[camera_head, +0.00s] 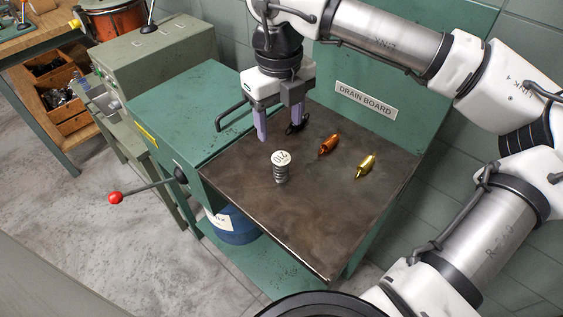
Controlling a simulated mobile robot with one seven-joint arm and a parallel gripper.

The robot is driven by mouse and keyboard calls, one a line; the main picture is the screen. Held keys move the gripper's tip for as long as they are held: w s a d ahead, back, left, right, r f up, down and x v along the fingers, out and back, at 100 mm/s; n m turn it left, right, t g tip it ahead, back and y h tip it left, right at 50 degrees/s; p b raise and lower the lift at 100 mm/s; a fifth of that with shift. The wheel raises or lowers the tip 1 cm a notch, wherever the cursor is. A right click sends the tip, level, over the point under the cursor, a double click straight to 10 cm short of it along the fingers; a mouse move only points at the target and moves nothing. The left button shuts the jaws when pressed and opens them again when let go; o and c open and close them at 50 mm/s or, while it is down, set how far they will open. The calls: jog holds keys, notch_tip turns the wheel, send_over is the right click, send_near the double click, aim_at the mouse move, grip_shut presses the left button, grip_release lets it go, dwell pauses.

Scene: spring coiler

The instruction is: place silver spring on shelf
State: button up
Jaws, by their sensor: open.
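A silver spring (281,174) stands upright on the drain board (240,205), with a pale round top carrying dark marks. My gripper (276,127) hangs above the back left part of the board, pointing down, with its two purple fingers apart and nothing seen between them. It is behind the silver spring and slightly left of it, clear of it. A green lower shelf (250,275) shows under the board; whether this is the shelf of the task I cannot tell.
A black piece (297,127), a copper spring (328,146) and a gold spring (366,166) lie on the board to the right. A red-knobbed lever (116,198) sticks out at left. A blue container (236,228) stands below. The board's front is clear.

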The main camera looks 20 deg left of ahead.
aim_at(281, 158)
notch_tip(281, 158, down, 8)
jog(key=shift+s+r+p, duration=0.1)
jog(key=shift+r+p, duration=0.15)
jog(key=shift+p, duration=0.25)
jog(key=shift+f+p, duration=0.95)
jog(key=shift+f, duration=1.65)
jog(key=shift+w, duration=0.2)
jog(key=c, duration=1.2)
jog(key=shift+r, duration=0.15)
